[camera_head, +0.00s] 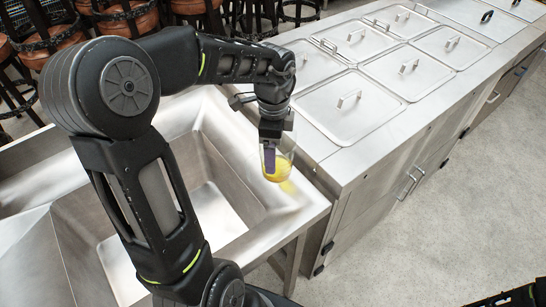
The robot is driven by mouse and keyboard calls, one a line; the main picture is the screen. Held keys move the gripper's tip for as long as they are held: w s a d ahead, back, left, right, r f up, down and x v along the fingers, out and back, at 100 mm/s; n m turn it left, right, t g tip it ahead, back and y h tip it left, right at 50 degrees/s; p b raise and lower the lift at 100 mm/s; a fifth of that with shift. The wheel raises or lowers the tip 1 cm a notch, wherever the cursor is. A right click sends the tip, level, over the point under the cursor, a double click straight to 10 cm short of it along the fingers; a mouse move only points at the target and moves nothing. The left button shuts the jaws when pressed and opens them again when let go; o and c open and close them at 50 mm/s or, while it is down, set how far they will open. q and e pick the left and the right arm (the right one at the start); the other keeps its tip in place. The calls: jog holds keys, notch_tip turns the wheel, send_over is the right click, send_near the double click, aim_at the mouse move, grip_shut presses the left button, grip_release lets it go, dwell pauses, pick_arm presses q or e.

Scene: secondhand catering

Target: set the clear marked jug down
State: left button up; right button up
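The clear jug (280,174) holds some yellow liquid and is near the right rim of the steel sink unit (300,212). My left gripper (270,157) reaches down to the jug from above, its fingers at the jug's upper wall, and looks shut on it. The jug is roughly upright. A yellow tint shows on the steel just below it. I cannot tell whether its base touches the rim. Any markings on the jug are too small to read. My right gripper is out of view; only a piece of my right arm shows at the bottom right corner.
A steel counter (332,158) with several lidded pans, one lid (349,108) nearest the jug, stands right of the sink. A deep sink basin (215,205) lies left of the jug. Stools (125,18) stand at the back left. The floor (440,235) at right is clear.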

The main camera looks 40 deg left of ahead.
pick_arm(q)
jog(key=shift+f, duration=1.85)
jog(key=shift+f, duration=0.15)
jog(key=o, duration=1.7)
notch_tip(320, 180, up, 12)
jog(key=shift+r, duration=0.2)
